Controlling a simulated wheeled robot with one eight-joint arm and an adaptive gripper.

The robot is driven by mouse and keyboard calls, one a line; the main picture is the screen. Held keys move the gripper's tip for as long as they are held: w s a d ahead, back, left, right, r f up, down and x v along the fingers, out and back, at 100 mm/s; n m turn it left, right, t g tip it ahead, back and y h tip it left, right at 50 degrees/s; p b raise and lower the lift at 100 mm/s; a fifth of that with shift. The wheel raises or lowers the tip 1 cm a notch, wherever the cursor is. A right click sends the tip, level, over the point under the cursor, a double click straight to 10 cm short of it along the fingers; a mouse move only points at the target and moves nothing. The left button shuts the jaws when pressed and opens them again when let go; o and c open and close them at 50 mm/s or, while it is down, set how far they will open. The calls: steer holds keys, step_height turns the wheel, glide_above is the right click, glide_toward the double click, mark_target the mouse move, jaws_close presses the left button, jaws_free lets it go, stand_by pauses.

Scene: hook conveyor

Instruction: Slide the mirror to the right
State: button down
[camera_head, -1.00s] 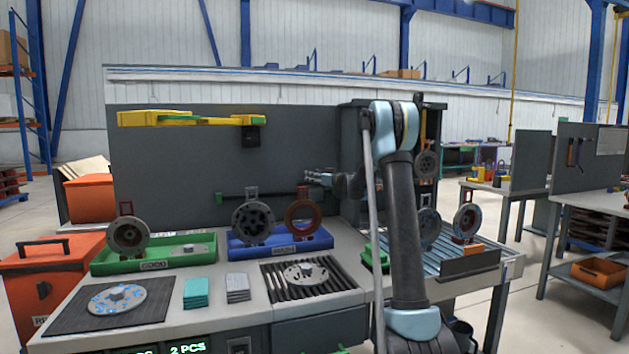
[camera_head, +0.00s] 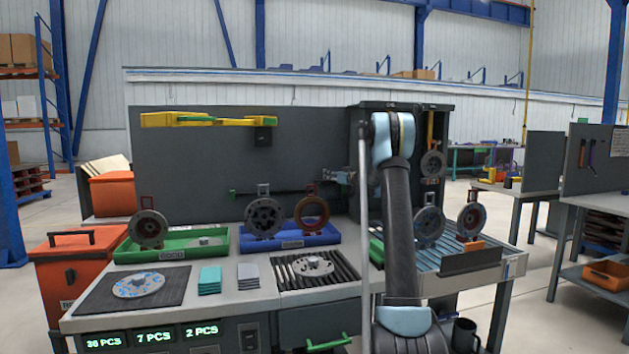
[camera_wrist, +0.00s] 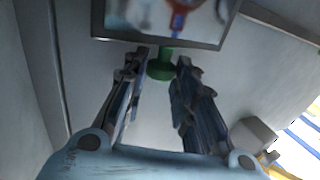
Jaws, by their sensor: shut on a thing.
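In the wrist view a framed, reflective panel (camera_wrist: 180,16), which looks like the mirror, hangs across the top with blurred red and blue reflections. A green knob (camera_wrist: 162,66) sits under its lower edge. My gripper (camera_wrist: 162,62) has its two fingers on either side of this knob and is shut on it. In the head view my gripper (camera_head: 341,177) is at the back panel, at the right end of a dark rail (camera_head: 285,191) with a green end. My arm partly hides that area, and I cannot make out the mirror there.
The workbench has a green tray (camera_head: 180,246) and a blue tray (camera_head: 283,239) holding round parts on stands. A dark slatted plate (camera_head: 335,279) lies in front. A cabinet (camera_head: 440,130) stands right of my gripper. A grey pale surface fills much of the wrist view.

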steer(key=shift+w+d, duration=0.1)
steer(key=shift+d, duration=0.35)
steer(key=c, duration=1.3)
jaws_free()
steer(key=shift+c, duration=0.2)
